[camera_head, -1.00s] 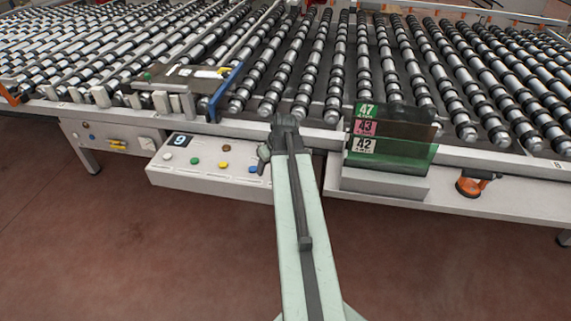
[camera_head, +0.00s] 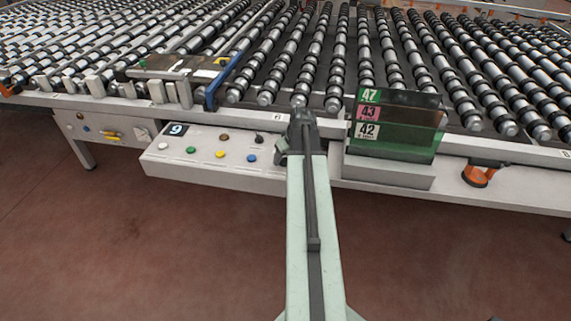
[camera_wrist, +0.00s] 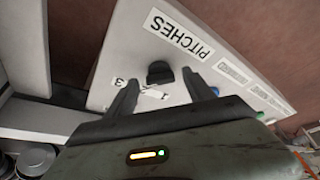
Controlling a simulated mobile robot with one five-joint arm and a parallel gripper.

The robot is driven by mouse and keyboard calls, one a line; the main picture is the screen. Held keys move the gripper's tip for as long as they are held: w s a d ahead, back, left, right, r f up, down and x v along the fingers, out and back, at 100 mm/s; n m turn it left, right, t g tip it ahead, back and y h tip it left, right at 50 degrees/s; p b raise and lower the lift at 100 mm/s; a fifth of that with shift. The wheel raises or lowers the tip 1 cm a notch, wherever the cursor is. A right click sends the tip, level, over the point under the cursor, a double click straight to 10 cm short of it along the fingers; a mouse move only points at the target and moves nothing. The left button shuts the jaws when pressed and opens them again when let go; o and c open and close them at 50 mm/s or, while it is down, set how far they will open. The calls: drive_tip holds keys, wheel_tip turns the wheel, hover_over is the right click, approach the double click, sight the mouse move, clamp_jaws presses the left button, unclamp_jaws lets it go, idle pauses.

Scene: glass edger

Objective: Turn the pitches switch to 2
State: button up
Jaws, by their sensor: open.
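The pitches switch is a black knob (camera_wrist: 160,72) on a pale panel, seen in the wrist view beside the PITCHES label (camera_wrist: 178,34). A digit 3 is printed to the left of the knob; other marks by it are partly hidden. My gripper (camera_wrist: 160,82) is open, with one dark finger on each side of the knob in the picture. I cannot tell whether the fingers touch it. In the head view the control box (camera_head: 215,172) has a small black knob (camera_head: 259,138) near its right end, just left of my arm's end.
The box also carries a display (camera_head: 177,129) reading 9 and several coloured buttons. A rack of number plates (camera_head: 395,130) stands right of my arm. A roller table lies behind. The floor in front is clear.

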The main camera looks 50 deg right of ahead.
clamp_jaws()
drive_tip(key=shift+n, duration=0.3)
drive_tip(key=n+y, duration=0.1)
drive_tip(key=n, duration=0.3)
drive_tip(key=shift+d+y, duration=0.35)
drive_tip(key=shift+y, duration=0.05)
drive_tip(key=shift+d+n+y, duration=0.15)
drive_tip(key=shift+n+y, duration=0.55)
drive_tip(key=shift+n, duration=1.3)
unclamp_jaws()
drive_tip(key=shift+r, duration=0.15)
